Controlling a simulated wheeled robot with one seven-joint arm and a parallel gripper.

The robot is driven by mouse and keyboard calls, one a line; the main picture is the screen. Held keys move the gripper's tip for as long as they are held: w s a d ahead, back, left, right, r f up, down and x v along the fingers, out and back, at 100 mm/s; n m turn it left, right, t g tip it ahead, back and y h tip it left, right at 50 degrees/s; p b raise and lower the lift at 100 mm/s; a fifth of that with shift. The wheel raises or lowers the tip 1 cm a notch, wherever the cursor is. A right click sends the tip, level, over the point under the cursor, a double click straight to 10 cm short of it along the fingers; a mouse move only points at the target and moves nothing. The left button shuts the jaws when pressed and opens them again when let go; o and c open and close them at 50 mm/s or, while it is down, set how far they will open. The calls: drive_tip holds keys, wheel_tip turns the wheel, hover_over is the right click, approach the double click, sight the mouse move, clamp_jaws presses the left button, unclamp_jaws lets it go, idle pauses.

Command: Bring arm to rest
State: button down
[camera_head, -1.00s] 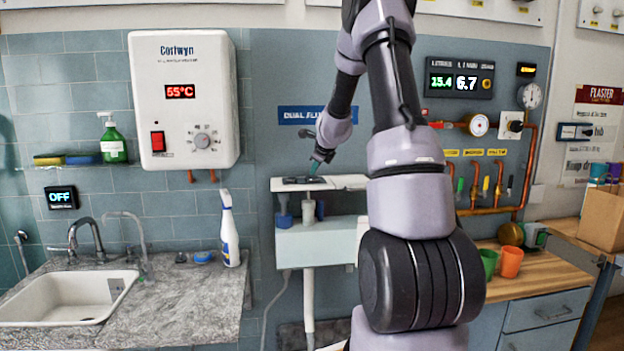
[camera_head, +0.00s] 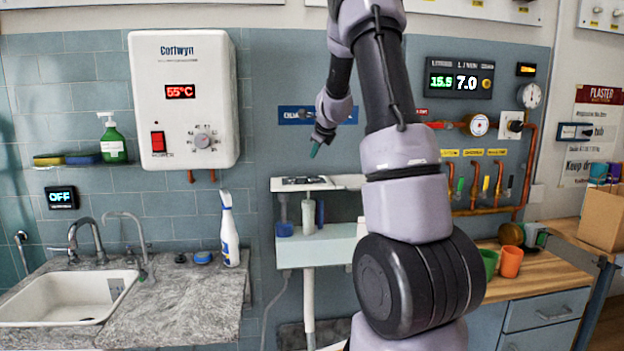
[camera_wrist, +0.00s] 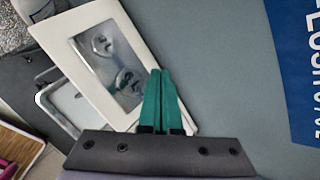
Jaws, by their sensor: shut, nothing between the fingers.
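My gripper (camera_head: 314,150) hangs in front of the blue wall sign, above the open-fronted cistern (camera_head: 318,246) of the dual flush display. In the wrist view its green fingers (camera_wrist: 161,98) are together with nothing between them. The white flush plate (camera_wrist: 112,62) with its two oval buttons shows beyond the fingers in the wrist view. It lies on top of the cistern in the head view (camera_head: 305,181), and my gripper is above it and apart from it. My arm rises in front of the wall and bends over at the top.
The water heater (camera_head: 183,98) is on the wall to the left of my gripper. A spray bottle (camera_head: 229,230) stands on the stone counter. The copper pipes and gauges (camera_head: 480,150) are to the right. Green and orange cups (camera_head: 510,262) stand on the wooden bench.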

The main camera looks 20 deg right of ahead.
idle(0.5)
drive_tip(key=s+a+r+n+y, duration=0.2)
drive_tip(key=s+a+r+n, duration=0.3)
drive_tip(key=s+a, duration=0.3)
drive_tip(key=s+a+r+n+y, duration=0.1)
drive_tip(key=s+a+r+n, duration=0.45)
drive_tip(key=s, duration=0.35)
drive_tip(key=s+a+f+n+g, duration=0.1)
drive_tip(key=s+n, duration=0.5)
drive_tip(key=s, duration=0.6)
drive_tip(key=s+a+f+n+g, duration=0.1)
drive_tip(key=s+a+n, duration=0.3)
drive_tip(key=s+n, duration=0.3)
drive_tip(key=s, duration=0.4)
drive_tip(key=shift+s+a, duration=0.35)
drive_tip(key=shift+s, duration=0.05)
